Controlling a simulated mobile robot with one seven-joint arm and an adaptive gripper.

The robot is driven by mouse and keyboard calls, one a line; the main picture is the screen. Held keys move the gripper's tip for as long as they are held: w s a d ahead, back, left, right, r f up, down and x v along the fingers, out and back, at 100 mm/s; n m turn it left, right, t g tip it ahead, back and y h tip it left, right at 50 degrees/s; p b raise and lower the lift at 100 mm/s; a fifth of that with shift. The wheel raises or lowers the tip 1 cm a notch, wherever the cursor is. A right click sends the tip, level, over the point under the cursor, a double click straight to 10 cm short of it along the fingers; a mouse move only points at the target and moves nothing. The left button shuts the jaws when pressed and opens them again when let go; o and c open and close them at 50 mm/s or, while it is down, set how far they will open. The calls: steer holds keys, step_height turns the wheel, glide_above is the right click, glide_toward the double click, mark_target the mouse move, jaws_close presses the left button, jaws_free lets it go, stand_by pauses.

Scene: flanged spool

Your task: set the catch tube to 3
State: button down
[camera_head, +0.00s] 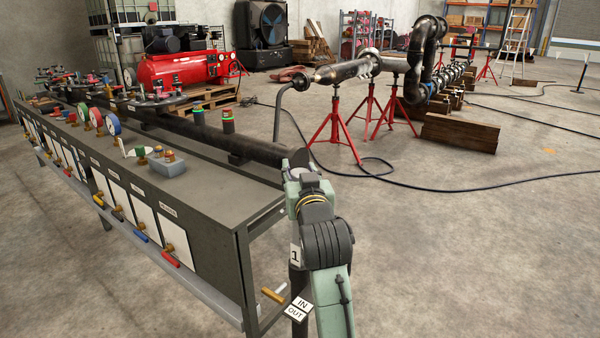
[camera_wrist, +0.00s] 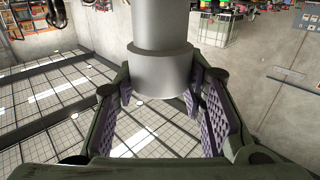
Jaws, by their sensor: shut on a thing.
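In the wrist view a plain grey tube (camera_wrist: 158,28) comes down from the top edge and ends in a wider collar (camera_wrist: 160,72). The purple-padded fingers of my gripper (camera_wrist: 162,95) stand on both sides of the collar, and my gripper is shut on this tube. I cannot tell from its markings whether it is the catch tube; no number shows on it. In the head view my gripper (camera_head: 300,172) is at the near end of a long black pipe (camera_head: 240,142). My arm hides most of the contact. A white plate marked 1 (camera_head: 295,254) shows beside my arm.
A grey bench (camera_head: 215,195) with gauges, valves and coloured handles runs along the left. An IN/OUT sign (camera_head: 298,307) and an orange-tipped lever (camera_head: 272,295) are low beside my arm. Red stands (camera_head: 337,130) hold a pipe behind. The floor at right is mostly clear, with black hoses.

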steer(key=shift+r, duration=0.1)
step_height(320, 180, up, 15)
steer(key=p, duration=1.1)
steer(key=c, duration=1.3)
jaws_free()
steer(key=o, duration=0.3)
steer(key=shift+f, duration=0.3)
